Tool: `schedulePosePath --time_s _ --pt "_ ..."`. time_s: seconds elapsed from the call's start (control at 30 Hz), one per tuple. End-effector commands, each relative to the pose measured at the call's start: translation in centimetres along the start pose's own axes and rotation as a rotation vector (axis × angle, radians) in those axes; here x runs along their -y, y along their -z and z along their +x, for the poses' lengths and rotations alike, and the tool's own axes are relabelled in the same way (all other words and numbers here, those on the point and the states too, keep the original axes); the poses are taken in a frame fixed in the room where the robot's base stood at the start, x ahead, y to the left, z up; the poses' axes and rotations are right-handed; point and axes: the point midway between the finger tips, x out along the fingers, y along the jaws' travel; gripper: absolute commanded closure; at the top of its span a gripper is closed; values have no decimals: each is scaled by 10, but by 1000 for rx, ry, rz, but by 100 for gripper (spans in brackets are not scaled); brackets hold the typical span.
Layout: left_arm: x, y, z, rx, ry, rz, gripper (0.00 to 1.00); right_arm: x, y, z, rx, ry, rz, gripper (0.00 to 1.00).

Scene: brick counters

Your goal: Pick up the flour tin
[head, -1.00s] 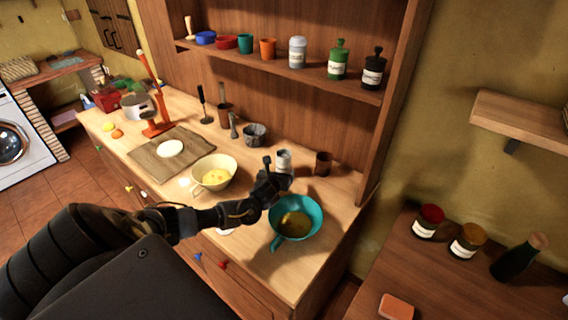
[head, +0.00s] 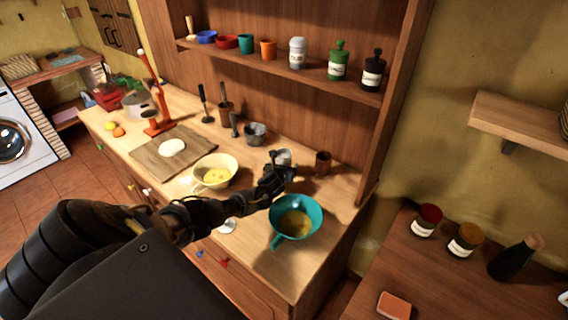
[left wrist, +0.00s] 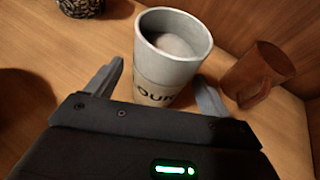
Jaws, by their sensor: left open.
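The flour tin (left wrist: 172,62) is a grey open-topped can with a pale label reading partly "OUR" and pale contents inside. It stands upright on the wooden counter, and in the head view its top (head: 284,156) shows just behind my left gripper (head: 277,172). In the left wrist view my left gripper (left wrist: 155,88) is open, with one finger to the left of the tin's lower part and the other to its right. The tin's base is hidden behind the gripper body. I cannot see my right gripper.
A brown cup (left wrist: 258,75) stands close to the right of the tin. A teal bowl (head: 296,218) is in front, a cream bowl (head: 215,172) to the left, and a stone mortar (head: 255,133) behind left. A shelf (head: 290,70) with jars hangs above.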

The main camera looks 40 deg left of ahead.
Motion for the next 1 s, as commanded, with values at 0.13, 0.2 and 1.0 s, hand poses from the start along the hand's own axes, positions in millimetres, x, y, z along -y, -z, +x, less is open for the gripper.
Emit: schedulePosePath --time_s 0.13,0.2,1.0 --pt "0 0 0 0 0 0 19 0 0 0 0 0 0 64" --pt "0 0 0 0 0 0 19 0 0 0 1 0 0 64" --pt "-1 -5 -1 2 -1 -1 77 2 0 0 0 3 2 64"
